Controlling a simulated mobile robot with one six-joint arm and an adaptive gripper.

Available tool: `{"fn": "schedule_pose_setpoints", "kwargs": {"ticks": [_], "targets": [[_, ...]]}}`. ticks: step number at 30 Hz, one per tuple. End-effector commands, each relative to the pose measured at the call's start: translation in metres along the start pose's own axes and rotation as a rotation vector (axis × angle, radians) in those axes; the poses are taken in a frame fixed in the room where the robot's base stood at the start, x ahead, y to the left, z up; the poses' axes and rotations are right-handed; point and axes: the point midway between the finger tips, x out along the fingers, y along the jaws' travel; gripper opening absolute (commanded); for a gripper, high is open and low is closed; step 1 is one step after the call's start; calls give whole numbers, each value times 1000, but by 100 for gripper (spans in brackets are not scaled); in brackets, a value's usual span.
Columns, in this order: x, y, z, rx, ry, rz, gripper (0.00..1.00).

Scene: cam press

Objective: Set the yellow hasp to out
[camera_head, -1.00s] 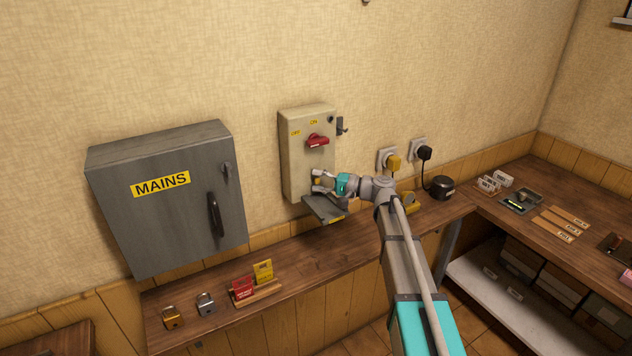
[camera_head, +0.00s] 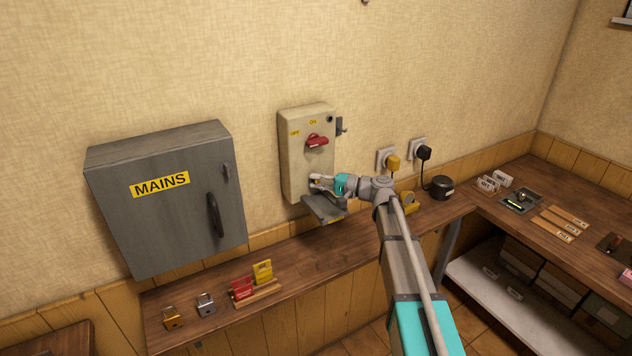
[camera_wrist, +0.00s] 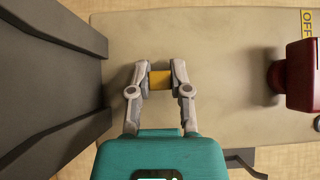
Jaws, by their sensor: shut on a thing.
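The yellow hasp (camera_wrist: 160,80) is a small yellow block on the lower front of the beige switch box (camera_head: 294,160). In the wrist view it sits between my two fingertips, touched on both sides. My gripper (camera_wrist: 161,76) is shut on it; it also shows in the head view (camera_head: 316,183), reaching in from the right. In the head view the fingers mostly hide the hasp. I cannot tell from these frames how far the hasp stands out from the box.
A red switch handle (camera_head: 316,141) is above my gripper on the box. A dark flap (camera_head: 322,210) hangs open just below. A grey MAINS cabinet (camera_head: 165,205) is at left. Padlocks (camera_head: 206,304) and tags (camera_head: 262,271) stand on the bench.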

Motion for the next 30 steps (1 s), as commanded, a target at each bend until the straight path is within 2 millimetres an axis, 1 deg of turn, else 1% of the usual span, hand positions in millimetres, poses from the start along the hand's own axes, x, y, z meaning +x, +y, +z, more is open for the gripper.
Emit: {"fn": "schedule_pose_setpoints", "kwargs": {"ticks": [3,6,14,15,17,18,21,30], "targets": [[-10,0,12,-1,0,1,0],[-16,0,18,-1,-1,2,0],[-17,1,19,-1,-4,3,0],[-17,1,19,-1,-4,3,27],[-17,1,19,-1,-4,3,38],[-17,1,19,-1,-3,3,46],[-17,1,19,-1,-3,2,61],[-16,0,18,0,-2,1,61]]}}
